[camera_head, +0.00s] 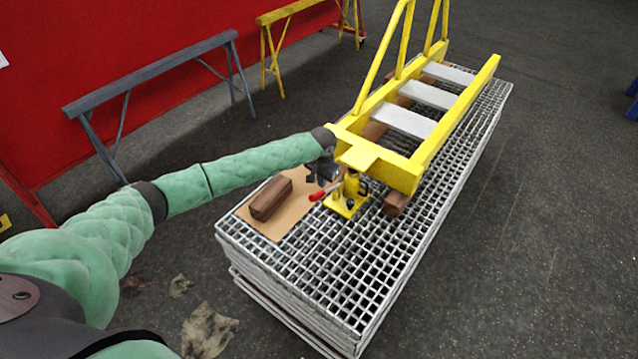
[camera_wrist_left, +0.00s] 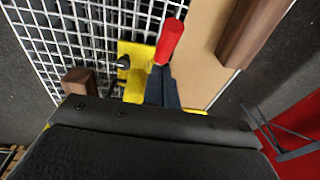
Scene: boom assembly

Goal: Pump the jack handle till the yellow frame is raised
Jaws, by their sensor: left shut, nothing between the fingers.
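The yellow jack (camera_head: 350,190) stands on the grating under the near end of the yellow frame (camera_head: 400,168). Its handle has a red grip (camera_head: 318,195) that points down and left. My left gripper (camera_head: 318,174) is right beside the jack and the handle, shut, with nothing in its fingers. In the left wrist view the red grip (camera_wrist_left: 169,42) shows just past the dark fingers (camera_wrist_left: 162,85), and part of the yellow jack base (camera_wrist_left: 135,58) shows beside them. Whether the fingers touch the handle I cannot tell. My right gripper is not in view.
A brown wooden block (camera_head: 271,198) lies on a tan board (camera_head: 288,216) left of the jack. More brown blocks (camera_head: 396,203) are under the frame. The stacked metal grating (camera_head: 360,290) has bare room at its near end. A grey trestle (camera_head: 150,72) stands behind.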

